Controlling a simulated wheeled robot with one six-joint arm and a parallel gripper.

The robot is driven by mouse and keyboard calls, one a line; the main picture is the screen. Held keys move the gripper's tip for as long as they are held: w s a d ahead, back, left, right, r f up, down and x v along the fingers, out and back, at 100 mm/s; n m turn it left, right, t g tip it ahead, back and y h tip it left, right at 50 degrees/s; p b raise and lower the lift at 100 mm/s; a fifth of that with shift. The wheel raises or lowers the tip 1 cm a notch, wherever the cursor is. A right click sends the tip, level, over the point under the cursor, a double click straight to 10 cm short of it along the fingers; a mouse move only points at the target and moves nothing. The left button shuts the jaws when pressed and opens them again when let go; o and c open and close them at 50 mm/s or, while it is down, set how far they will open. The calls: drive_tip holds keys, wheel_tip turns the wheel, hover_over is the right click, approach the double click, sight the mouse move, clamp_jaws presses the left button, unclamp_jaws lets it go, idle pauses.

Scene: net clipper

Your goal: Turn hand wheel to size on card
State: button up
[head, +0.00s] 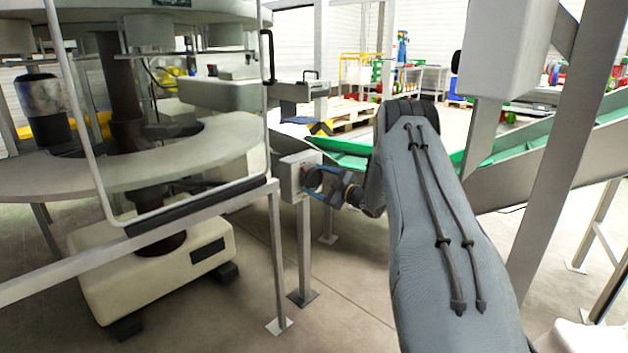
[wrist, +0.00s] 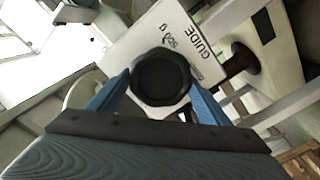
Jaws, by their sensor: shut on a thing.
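The hand wheel (wrist: 160,78) is a dark, many-sided knob in the middle of the wrist view. It sits in front of a white plate (wrist: 195,42) printed "GUIDE" and "500 g". My gripper (wrist: 160,88) has a blue finger on each side of the wheel and is shut on it. In the head view the wheel (head: 313,180) is a small dark shape on a pale box (head: 295,176) on a post, with my gripper (head: 322,187) at it. No separate card is seen clearly, and any pointer on the wheel cannot be made out.
A metal frame with a clear guard (head: 165,220) stands left of the box, before a round grey machine table (head: 215,145). A green conveyor (head: 520,145) runs behind my arm at right. Bare floor (head: 345,300) lies in front of the post.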

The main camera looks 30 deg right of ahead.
drive_tip(key=shift+d+m, duration=0.15)
drive_tip(key=shift+m, duration=0.85)
drive_tip(key=shift+f, duration=0.15)
drive_tip(key=o, duration=1)
drive_tip(key=shift+o, duration=0.2)
drive_tip(key=shift+p, duration=0.3)
